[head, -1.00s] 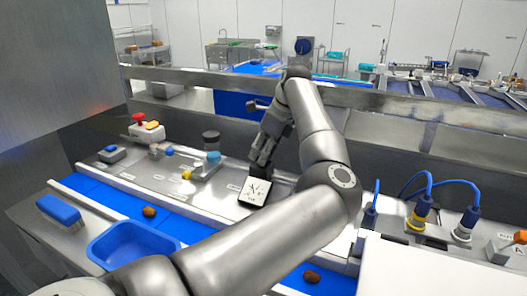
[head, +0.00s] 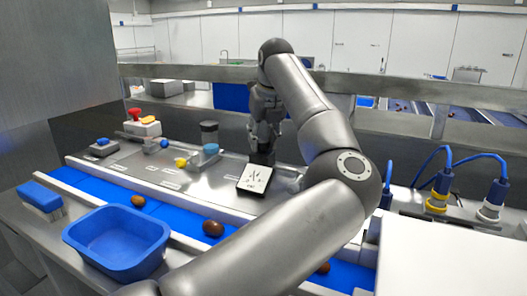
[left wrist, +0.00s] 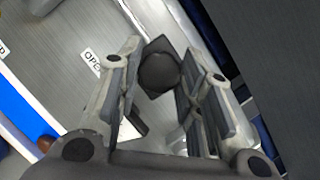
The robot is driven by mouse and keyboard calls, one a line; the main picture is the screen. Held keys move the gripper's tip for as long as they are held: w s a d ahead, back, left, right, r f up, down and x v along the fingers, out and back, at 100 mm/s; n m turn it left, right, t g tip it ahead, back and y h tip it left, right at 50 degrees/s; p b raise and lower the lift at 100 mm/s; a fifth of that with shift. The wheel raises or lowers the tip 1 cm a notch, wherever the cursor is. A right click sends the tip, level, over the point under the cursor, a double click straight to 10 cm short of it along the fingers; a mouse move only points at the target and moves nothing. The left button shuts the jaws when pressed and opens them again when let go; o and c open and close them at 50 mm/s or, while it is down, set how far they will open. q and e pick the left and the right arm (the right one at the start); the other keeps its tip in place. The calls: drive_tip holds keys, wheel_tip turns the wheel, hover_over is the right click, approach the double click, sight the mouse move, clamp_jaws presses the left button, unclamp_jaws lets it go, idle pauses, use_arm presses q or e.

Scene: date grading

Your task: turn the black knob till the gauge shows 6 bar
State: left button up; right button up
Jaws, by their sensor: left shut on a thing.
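The black knob (left wrist: 160,72) shows in the left wrist view between the two fingers of my left gripper (left wrist: 158,92), which is shut on it. In the head view my left gripper (head: 262,150) points down just behind the gauge and largely hides the knob. My right gripper is in neither view.
A blue belt (head: 180,213) with several brown dates runs in front of the panel. A blue tub (head: 117,240) and a brush (head: 42,199) stand at the front left. A red button (head: 135,113) and a clear-blue filter cup (head: 210,136) are left of the gauge. Blue-cabled plugs (head: 440,185) stand at the right.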

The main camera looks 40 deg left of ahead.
use_arm(q)
drive_tip(key=m+b, duration=0.2)
drive_tip(key=m+t+h+b, duration=0.1)
drive_tip(key=m+b, duration=0.1)
drive_tip(key=shift+s+a+m, duration=0.1)
drive_tip(key=shift+a+m, duration=0.05)
drive_tip(key=shift+m, duration=0.15)
drive_tip(key=m+h+b, duration=0.1)
drive_tip(key=m, duration=0.1)
drive_tip(key=m+t+b, duration=0.1)
drive_tip(key=m, duration=0.1)
drive_tip(key=shift+a+m+h, duration=0.1)
drive_tip(key=shift+m+h, duration=0.2)
drive_tip(key=shift+h, duration=0.1)
drive_tip(key=m+h+b, duration=0.1)
drive_tip(key=m, duration=0.2)
drive_tip(key=shift+r, duration=0.15)
drive_tip(key=shift+a+m+h, duration=0.1)
drive_tip(key=shift+m+h, duration=0.6)
drive_tip(key=shift+m, duration=1)
drive_tip(key=o, duration=1)
